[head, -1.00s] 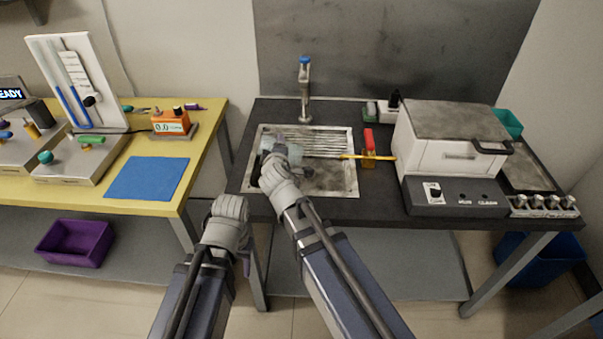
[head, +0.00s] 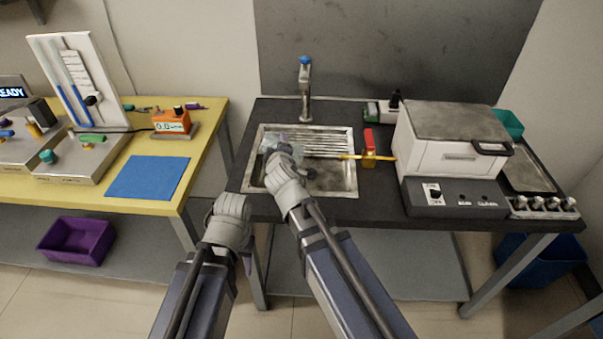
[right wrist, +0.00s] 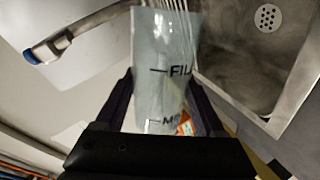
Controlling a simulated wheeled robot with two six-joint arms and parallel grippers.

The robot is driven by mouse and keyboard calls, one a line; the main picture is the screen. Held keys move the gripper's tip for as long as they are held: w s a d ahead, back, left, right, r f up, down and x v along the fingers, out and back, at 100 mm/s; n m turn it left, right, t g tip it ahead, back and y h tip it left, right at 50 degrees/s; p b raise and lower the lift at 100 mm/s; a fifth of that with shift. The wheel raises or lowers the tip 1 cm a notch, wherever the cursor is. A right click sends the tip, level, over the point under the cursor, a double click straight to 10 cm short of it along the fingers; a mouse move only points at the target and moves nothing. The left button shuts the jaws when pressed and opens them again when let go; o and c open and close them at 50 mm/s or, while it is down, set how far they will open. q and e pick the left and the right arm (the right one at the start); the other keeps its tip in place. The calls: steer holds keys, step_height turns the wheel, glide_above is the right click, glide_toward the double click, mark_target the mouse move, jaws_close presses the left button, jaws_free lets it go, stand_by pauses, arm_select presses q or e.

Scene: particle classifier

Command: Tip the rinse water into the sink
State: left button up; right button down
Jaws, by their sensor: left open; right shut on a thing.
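The sink (head: 352,180) is a metal basin with a ribbed draining part, set in the dark counter. My right gripper (head: 282,152) is over its left half, shut on a clear cup (head: 273,142). In the right wrist view the cup (right wrist: 163,60) sits between both fingers and bears FILL and MIN marks. The cup appears tilted over the basin; I cannot tell how much water is in it. The drain (right wrist: 267,17) shows in the right wrist view. My left gripper (head: 247,262) is open and empty, low in front of the counter's left end.
The tap (head: 305,90) stands behind the sink. A red and yellow item (head: 369,150) and a white oven-like box (head: 450,150) stand to its right. The yellow table (head: 205,140) on the left holds a blue mat (head: 148,178) and an orange meter (head: 171,121).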

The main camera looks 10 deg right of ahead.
arm_select(q)
steer(key=shift+d, duration=1)
arm_select(e)
steer(key=shift+s+d+r+m+t+y, duration=0.15)
steer(key=shift+d+r+m+y, duration=0.15)
steer(key=shift+d+m, duration=0.25)
steer(key=shift+s+d+r+m+t+y, duration=0.15)
steer(key=shift+d+r+m+y, duration=0.2)
steer(key=shift+m, duration=0.3)
stand_by(0.5)
stand_by(0.7)
